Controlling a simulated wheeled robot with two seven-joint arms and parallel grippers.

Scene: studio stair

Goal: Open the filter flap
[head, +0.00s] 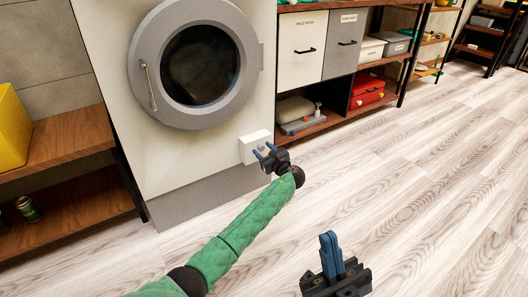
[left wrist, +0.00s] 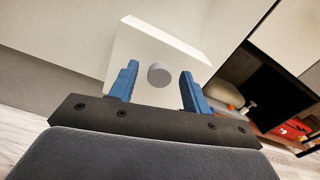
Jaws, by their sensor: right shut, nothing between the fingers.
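The filter flap (head: 249,148) is a small white panel low on the right of the washing machine's front. In the left wrist view the white flap (left wrist: 135,60) looks like a box-like panel with a round grey knob (left wrist: 159,75). My left gripper (head: 266,150) is right in front of the flap. Its blue fingers, also in the left wrist view (left wrist: 160,84), are open, one on each side of the knob in that picture. I cannot tell whether they touch it. My right gripper (head: 330,246) is shut and empty over the floor at the bottom of the head view.
The washing machine (head: 120,100) has a round door (head: 200,65) with a vertical handle (head: 149,86). A wooden shelf (head: 70,137) with a yellow bin (head: 12,125) stands left. Drawers (head: 301,50) and a low shelf with a red case (head: 366,91) stand right. The wooden floor (head: 400,190) is clear.

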